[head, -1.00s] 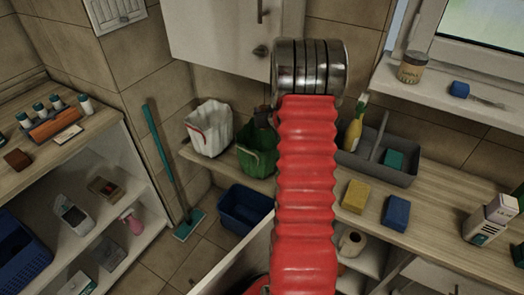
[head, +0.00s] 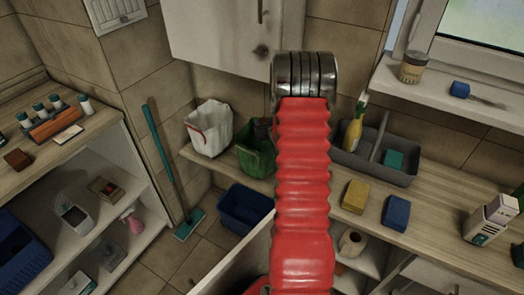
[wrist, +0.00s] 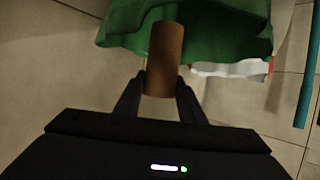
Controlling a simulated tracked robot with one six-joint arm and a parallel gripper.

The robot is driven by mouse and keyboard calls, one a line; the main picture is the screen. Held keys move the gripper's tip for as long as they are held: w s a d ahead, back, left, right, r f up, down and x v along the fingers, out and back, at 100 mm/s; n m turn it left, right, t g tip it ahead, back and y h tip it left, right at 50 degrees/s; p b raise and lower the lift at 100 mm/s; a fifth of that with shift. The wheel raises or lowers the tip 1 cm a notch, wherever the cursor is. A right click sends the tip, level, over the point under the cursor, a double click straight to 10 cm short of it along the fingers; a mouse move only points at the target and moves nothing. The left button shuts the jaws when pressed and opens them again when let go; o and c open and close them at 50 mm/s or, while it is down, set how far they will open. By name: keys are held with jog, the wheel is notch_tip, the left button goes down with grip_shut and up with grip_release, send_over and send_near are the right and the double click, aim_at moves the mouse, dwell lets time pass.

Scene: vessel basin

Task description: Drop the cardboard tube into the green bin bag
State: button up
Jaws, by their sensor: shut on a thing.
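The cardboard tube (wrist: 164,56) is a plain brown cylinder between the two dark fingers of my gripper (wrist: 161,84) in the wrist view. My gripper is shut on it. The tube's far end overlaps the green bin bag (wrist: 210,22), whose hem spreads behind it. I cannot tell how much of the tube is inside the bag. In the head view the green bin bag (head: 255,160) stands open on the wooden counter, partly behind my red arm. A dark part of my gripper shows over its mouth; the tube is not clear there.
A white bag (head: 210,130) stands just left of the green one. A grey caddy (head: 375,160) with a yellow bottle is to the right, with a yellow sponge (head: 355,197) and blue sponge (head: 396,212) in front. A blue bin (head: 245,208) stands below on the floor.

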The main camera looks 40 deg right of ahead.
jog(key=o, duration=1.1)
jog(key=v, duration=1.3)
jog(key=shift+s+a, duration=0.2)
jog(key=shift+s, duration=0.15)
